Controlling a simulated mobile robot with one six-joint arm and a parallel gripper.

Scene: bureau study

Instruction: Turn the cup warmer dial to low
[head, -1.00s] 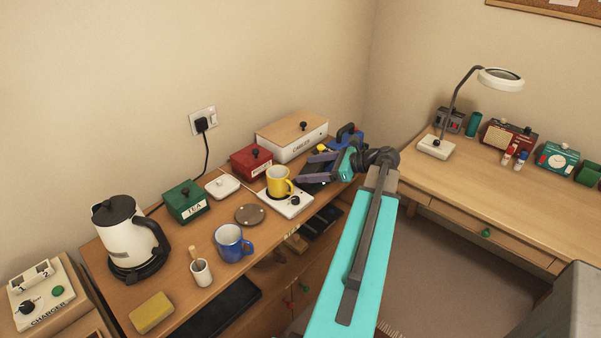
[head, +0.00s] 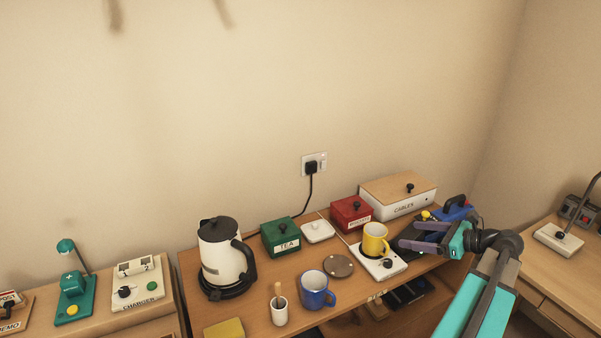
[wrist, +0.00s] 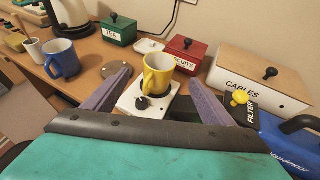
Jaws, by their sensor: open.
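The dial's setting is too small to read.
A red biscuits box (head: 351,213), a white cables box (head: 398,199) and a green tea box (head: 281,238) stand behind. A blue mug (head: 316,290), a round coaster (head: 338,266) and a kettle (head: 222,256) are to the left.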

